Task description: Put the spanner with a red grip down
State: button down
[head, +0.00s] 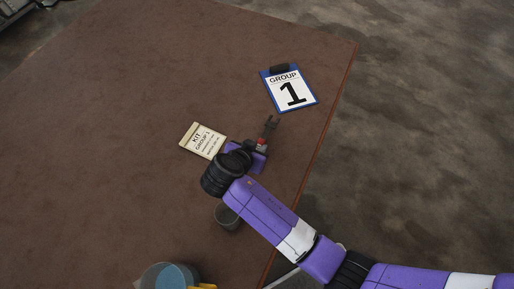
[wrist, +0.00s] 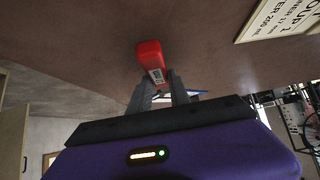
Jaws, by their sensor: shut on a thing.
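The spanner with a red grip is in my gripper. In the head view its dark open-ended head (head: 270,124) points up and right past the fingers, with a bit of red near them. In the wrist view its red grip (wrist: 149,60) with a small pale label shows at the grey fingers. My gripper (head: 262,143) is shut on it over the brown table, between the kit card and the clipboard. It also shows in the wrist view (wrist: 162,88). I cannot tell whether the spanner touches the table. Part of the spanner is hidden by the fingers.
The brown table (head: 120,120) is mostly clear on the left. A blue clipboard marked GROUP 1 (head: 290,92) lies near the right edge. A KIT GROUP 1 card (head: 203,140) lies left of my gripper. A grey cup (head: 227,217) and a blue container (head: 168,277) are nearer me.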

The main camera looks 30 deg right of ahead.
jog(key=shift+f, duration=0.8)
jog(key=shift+f, duration=0.15)
jog(key=c, duration=1.2)
grip_release()
jog(key=shift+r, duration=0.3)
jog(key=v, duration=1.1)
jog(key=shift+s+a+r+b, duration=0.15)
jog(key=shift+s+a+b, duration=0.15)
jog(key=shift+b, duration=0.1)
